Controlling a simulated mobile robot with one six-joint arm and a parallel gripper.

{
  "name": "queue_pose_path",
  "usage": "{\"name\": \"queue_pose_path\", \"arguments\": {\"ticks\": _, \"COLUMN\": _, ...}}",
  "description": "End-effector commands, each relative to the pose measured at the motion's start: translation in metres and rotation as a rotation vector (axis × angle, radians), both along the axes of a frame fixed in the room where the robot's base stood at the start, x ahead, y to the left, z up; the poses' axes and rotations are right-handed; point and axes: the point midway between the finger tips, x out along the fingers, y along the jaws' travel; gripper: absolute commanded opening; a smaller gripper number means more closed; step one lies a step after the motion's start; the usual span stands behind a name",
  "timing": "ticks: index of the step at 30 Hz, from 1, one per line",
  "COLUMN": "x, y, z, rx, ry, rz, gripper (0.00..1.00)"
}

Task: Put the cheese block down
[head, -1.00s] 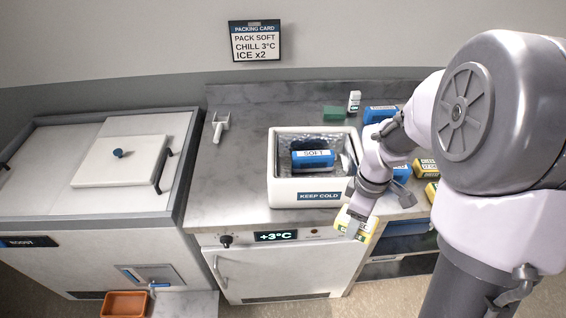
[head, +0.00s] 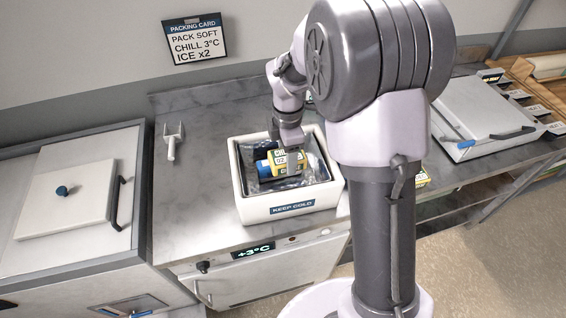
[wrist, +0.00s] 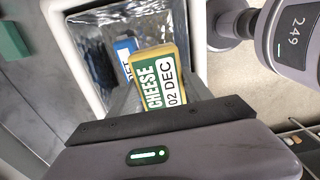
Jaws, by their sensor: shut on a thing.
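The cheese block (head: 283,157) is a yellow block with a green and white label. My gripper (head: 289,166) is shut on it and holds it over the open top of the white "KEEP COLD" box (head: 291,208). In the wrist view the cheese block (wrist: 158,84) reads "CHEESE 02 DEC", and the foil-lined inside of the box (wrist: 98,50) lies beyond it. I cannot tell whether the two touch.
A lidded chest (head: 67,187) stands further left. A packing card (head: 194,40) hangs on the wall. A green block (wrist: 12,42) sits beside the box in the wrist view.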

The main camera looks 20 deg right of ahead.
Motion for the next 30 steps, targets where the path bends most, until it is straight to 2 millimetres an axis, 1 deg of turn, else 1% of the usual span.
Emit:
{"name": "queue_pose_path", "arguments": {"ticks": 3, "x": 0.011, "y": 0.009, "z": -0.001, "rx": 0.000, "ry": -0.001, "rz": 0.001, "gripper": 0.05}}
{"name": "queue_pose_path", "arguments": {"ticks": 7, "x": 0.010, "y": 0.008, "z": -0.031, "rx": 0.000, "ry": 0.003, "rz": -0.001, "gripper": 0.05}}
{"name": "queue_pose_path", "arguments": {"ticks": 9, "x": 0.010, "y": 0.008, "z": -0.038, "rx": 0.000, "ry": 0.001, "rz": 0.000, "gripper": 0.05}}
{"name": "queue_pose_path", "arguments": {"ticks": 15, "x": 0.010, "y": 0.008, "z": -0.036, "rx": 0.000, "ry": -0.001, "rz": -0.001, "gripper": 0.05}}
{"name": "queue_pose_path", "arguments": {"ticks": 29, "x": 0.010, "y": 0.008, "z": -0.048, "rx": 0.000, "ry": -0.001, "rz": -0.001, "gripper": 0.05}}
{"name": "queue_pose_path", "arguments": {"ticks": 30, "x": 0.010, "y": 0.008, "z": -0.048, "rx": 0.000, "ry": 0.000, "rz": -0.001, "gripper": 0.62}}
